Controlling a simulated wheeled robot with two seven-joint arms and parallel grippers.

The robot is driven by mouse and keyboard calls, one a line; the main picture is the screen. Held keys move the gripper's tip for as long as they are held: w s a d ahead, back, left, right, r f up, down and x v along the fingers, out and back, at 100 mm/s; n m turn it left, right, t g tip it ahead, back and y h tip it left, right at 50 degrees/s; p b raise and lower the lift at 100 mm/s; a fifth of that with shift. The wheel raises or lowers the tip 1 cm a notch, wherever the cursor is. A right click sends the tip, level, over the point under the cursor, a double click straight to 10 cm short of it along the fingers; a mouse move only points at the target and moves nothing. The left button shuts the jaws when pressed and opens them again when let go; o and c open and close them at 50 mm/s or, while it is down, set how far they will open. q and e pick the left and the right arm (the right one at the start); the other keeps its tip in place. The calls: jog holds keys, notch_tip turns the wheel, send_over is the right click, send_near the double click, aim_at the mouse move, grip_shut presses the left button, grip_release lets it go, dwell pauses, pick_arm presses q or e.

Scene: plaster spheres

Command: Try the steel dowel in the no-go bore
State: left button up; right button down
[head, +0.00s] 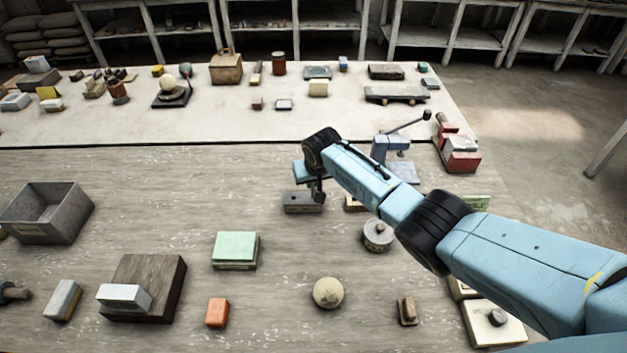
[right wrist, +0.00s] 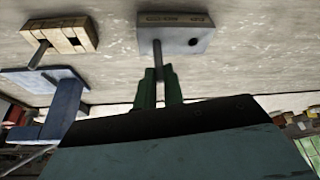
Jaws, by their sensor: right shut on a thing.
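The right gripper (head: 317,194) is low over the table, in front of a grey gauge block (head: 298,207). In the right wrist view its green fingers (right wrist: 159,86) are shut on a thin steel dowel (right wrist: 158,62). The grey block (right wrist: 176,33) shows lettering on its side and one dark open bore at the right. The dowel's far end meets the block's face at the left part, apart from that open bore. Whether it is inside a bore or only touching or in front of the face, I cannot tell. My left gripper is not in view.
A wooden block (right wrist: 62,36) with a pin standing out is beside the gauge block. A blue press-like tool (head: 392,146) stands behind my right arm. Bare table lies left of the gauge block.

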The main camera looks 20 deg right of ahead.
jog(key=shift+f, duration=0.15)
jog(key=shift+r+p, duration=0.55)
jog(key=shift+p, duration=0.05)
jog(key=shift+w, duration=0.1)
dwell(0.5)
dwell(1.1)
jog(key=shift+f, duration=0.45)
jog(key=shift+r, duration=0.15)
